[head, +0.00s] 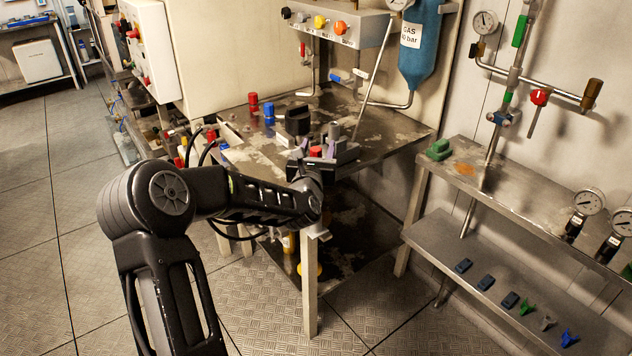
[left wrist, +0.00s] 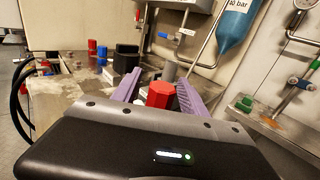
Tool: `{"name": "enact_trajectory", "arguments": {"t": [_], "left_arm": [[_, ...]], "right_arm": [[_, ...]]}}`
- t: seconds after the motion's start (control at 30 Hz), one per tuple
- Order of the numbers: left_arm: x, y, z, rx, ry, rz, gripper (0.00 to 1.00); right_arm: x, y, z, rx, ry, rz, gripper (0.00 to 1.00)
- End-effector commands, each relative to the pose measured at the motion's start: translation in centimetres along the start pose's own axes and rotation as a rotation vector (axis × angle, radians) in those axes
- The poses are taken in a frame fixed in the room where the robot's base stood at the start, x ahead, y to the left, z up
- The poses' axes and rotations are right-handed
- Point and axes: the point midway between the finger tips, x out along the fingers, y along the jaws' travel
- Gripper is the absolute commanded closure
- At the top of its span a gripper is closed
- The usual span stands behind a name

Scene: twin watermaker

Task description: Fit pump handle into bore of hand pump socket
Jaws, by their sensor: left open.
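My left gripper (head: 322,145) is over the front of the metal workbench, with its purple fingers spread. In the left wrist view, a red faceted piece (left wrist: 160,95) stands between the fingers (left wrist: 158,88), with a gap on each side. The red piece also shows in the head view (head: 316,152), partly hidden by my gripper. A long thin grey rod (head: 373,73), possibly the pump handle, slants up behind the gripper; its lower end is hard to make out. A grey cylinder (left wrist: 170,71), possibly the pump socket, stands behind the red piece. My right gripper is out of view.
The workbench (head: 395,128) also bears a black block (head: 298,121), a red cylinder (head: 253,102) and a blue one (head: 269,114). A blue gas bottle (head: 421,45) and valve panel (head: 335,24) are behind. A shelf (head: 470,190) with gauges stands right. The bench's right side is clear.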

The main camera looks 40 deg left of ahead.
Motion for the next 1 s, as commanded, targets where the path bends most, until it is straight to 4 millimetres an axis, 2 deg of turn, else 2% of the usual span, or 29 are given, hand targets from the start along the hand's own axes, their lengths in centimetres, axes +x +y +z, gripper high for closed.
{"name": "enact_trajectory", "arguments": {"t": [0.53,1.0], "left_arm": [[-0.04,0.02,0.00,0.000,-0.001,0.000,0.50],[-0.05,0.02,0.01,0.000,-0.001,0.000,0.88]], "right_arm": [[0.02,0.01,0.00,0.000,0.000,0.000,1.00],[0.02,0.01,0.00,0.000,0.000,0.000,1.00]]}}
